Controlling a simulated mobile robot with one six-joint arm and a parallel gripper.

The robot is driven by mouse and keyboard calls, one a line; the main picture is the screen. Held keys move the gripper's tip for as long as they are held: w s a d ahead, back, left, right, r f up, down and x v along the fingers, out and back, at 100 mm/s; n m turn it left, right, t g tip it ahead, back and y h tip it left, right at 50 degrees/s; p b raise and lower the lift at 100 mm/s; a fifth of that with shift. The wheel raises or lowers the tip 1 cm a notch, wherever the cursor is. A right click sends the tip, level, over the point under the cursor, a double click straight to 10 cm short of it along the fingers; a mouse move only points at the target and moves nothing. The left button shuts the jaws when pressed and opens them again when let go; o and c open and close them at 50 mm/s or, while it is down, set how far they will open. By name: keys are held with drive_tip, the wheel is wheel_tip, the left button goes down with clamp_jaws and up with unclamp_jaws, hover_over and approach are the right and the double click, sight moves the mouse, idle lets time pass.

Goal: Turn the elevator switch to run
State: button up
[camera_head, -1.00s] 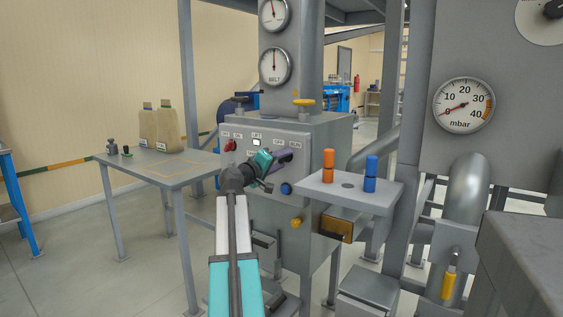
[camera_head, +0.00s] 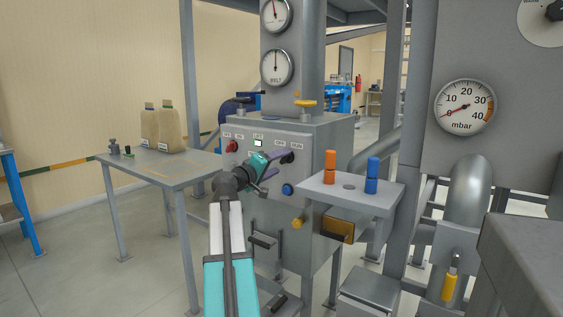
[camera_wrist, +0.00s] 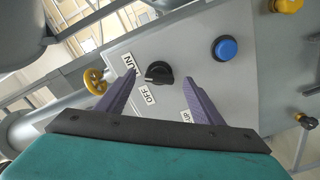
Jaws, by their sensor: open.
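The elevator switch is a black rotary knob (camera_wrist: 158,72) on the grey control panel (camera_head: 255,165). In the wrist view its labels read OFF (camera_wrist: 148,95) and RUN (camera_wrist: 129,63). The knob's pointer lies nearer OFF than RUN, though its exact angle is hard to tell. My gripper (camera_wrist: 160,93) is open, with one purple finger on each side of the knob and visible gaps to it. In the head view, the knob (camera_head: 287,158) shows just beyond my gripper (camera_head: 280,157) at the upper right of the panel.
A red knob (camera_head: 231,146) sits at the panel's left. A blue button (camera_head: 288,189) and a yellow knob (camera_head: 297,223) are lower. A shelf (camera_head: 348,200) with orange and blue pegs juts out at the right. A table with jugs (camera_head: 165,130) stands left.

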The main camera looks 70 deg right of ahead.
drive_tip(key=p+v, duration=0.1)
drive_tip(key=v, duration=0.9)
drive_tip(key=shift+a, duration=0.25)
drive_tip(key=shift+w, duration=0.15)
